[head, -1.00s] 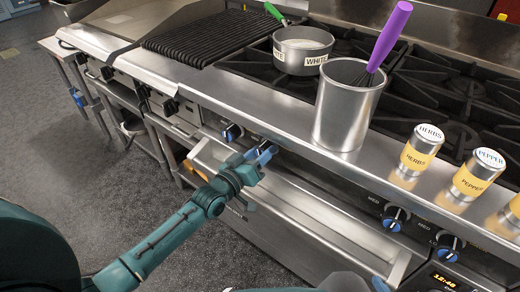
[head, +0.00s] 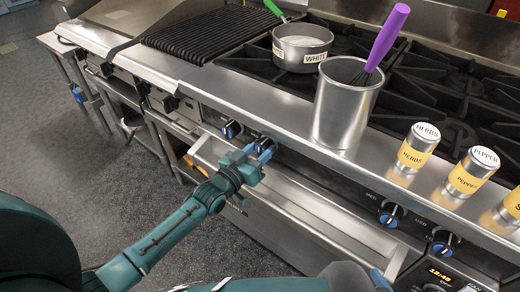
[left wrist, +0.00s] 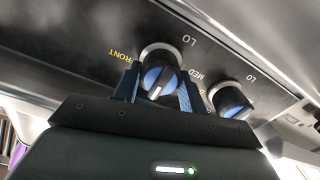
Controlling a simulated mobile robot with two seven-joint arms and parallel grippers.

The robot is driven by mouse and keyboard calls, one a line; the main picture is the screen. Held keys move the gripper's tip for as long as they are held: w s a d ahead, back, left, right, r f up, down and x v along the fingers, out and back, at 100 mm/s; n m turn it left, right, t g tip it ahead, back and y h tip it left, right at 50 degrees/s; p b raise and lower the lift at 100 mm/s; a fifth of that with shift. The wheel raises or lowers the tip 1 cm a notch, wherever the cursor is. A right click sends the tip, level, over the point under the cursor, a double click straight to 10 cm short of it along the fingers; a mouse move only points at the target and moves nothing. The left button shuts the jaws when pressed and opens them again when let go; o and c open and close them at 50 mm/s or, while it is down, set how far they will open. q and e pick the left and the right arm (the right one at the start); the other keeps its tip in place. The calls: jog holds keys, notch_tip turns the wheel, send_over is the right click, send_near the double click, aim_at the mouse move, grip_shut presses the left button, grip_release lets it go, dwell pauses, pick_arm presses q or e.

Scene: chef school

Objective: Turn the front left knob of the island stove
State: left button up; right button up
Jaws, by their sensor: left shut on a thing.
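The stove's front panel carries dark round knobs with blue faces. My left gripper (head: 254,157) is at the panel, below the steel ledge. In the left wrist view, its two blue fingers stand on either side of a knob (left wrist: 160,76), shut on it, with a white pointer line on its face. Yellow lettering ending in "RONT" is beside it, and "LO" is above. A second knob (left wrist: 232,100) sits to the right, outside the fingers. In the head view, the gripper partly hides the held knob. My right gripper (head: 380,280) shows only partly at the bottom edge.
A steel canister (head: 345,110) with a purple-handled whisk stands on the ledge above the knobs. A labelled pot (head: 302,50) sits on the burners. Herbs (head: 417,148) and pepper (head: 470,171) shakers stand to the right. An oven handle (head: 300,210) runs below the panel.

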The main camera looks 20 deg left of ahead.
pick_arm(q)
jog(key=o, duration=1)
jog(key=shift+c, duration=0.2)
jog(key=shift+s, duration=0.1)
jog(key=v, duration=1.3)
jog(key=shift+p, duration=0.35)
